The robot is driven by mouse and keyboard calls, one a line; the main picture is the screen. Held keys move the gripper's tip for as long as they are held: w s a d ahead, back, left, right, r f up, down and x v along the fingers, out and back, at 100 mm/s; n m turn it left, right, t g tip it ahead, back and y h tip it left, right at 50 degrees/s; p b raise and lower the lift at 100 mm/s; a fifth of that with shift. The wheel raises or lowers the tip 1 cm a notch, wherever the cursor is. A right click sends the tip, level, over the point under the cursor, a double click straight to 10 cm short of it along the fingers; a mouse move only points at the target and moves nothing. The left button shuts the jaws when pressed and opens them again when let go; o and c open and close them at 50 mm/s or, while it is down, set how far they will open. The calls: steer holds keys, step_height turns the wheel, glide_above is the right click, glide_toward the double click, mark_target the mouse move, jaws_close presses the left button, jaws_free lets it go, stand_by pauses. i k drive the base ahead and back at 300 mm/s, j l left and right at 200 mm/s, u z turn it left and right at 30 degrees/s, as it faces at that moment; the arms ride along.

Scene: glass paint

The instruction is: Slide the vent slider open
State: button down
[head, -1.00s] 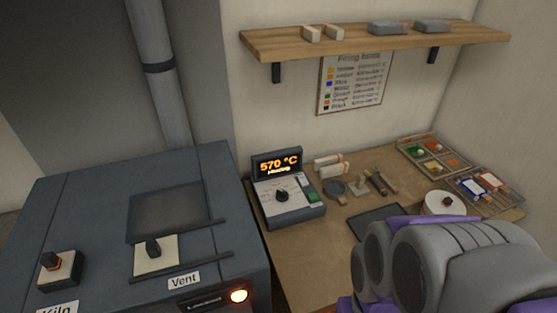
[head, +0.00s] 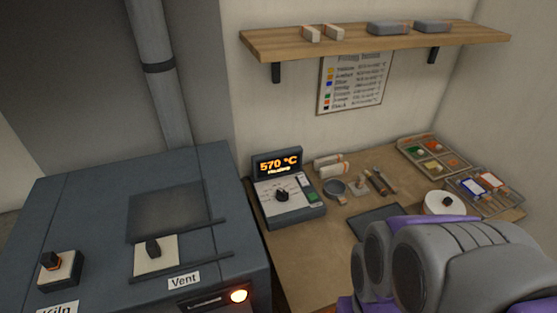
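The vent slider (head: 156,257) is a pale plate with a dark upright knob (head: 153,247). It lies between two dark rails on top of the grey kiln (head: 75,208), at the left. A dark recessed panel (head: 168,210) shows just behind the slider. The label "Vent" (head: 184,281) is in front of it to the right. Part of my arm, grey and purple, fills the lower right. My gripper's fingers are not in view.
A control box (head: 287,192) reading 570 °C stands on the wooden table right of the kiln. A switch (head: 60,268) is at the kiln's left. Paint trays (head: 435,158) and a white round container (head: 445,203) are farther right. A shelf (head: 375,38) hangs above.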

mark_target(158, 255)
steer(key=k+j+u, duration=0.1)
steer(key=u, duration=0.25)
steer(key=j+u, duration=0.55)
steer(key=u, duration=0.2)
steer(key=k, duration=0.05)
